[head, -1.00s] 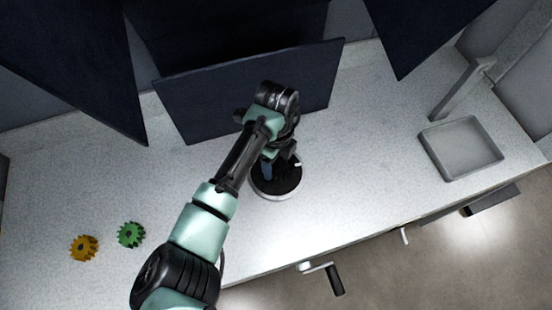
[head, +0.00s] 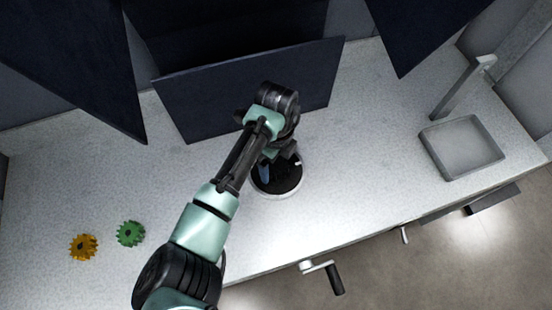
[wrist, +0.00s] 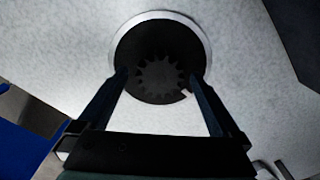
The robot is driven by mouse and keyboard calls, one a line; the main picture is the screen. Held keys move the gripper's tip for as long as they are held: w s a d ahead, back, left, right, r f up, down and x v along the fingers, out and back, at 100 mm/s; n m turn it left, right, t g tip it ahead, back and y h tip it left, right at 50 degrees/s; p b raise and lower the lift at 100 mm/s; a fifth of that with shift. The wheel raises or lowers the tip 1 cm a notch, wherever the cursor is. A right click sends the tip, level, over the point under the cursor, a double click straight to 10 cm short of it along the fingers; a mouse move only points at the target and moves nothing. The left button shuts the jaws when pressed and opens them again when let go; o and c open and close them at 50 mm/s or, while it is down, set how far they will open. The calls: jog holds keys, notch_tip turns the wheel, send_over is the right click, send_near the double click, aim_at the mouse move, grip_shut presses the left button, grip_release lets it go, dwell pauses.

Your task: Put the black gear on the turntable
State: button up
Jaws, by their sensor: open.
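The turntable is a round black disc with a pale rim (head: 287,194) on the worktop. In the wrist view its black top (wrist: 190,48) lies straight ahead of my gripper. The black gear (wrist: 158,82) lies flat on the disc, its teeth hard to make out against the black surface. My gripper (wrist: 158,76) is open, with one finger on each side of the gear and visible space between. In the head view my arm covers part of the turntable, and I cannot make out the gear there.
An orange gear (head: 83,247) and a green gear (head: 130,233) lie at the left of the worktop. Dark panels (head: 245,90) stand behind the turntable. A sink (head: 462,148) with a tap is at the right. The front edge is close to the turntable.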

aim_at(276, 165)
jog(key=shift+r+p, duration=3.15)
jog(key=shift+r, duration=0.4)
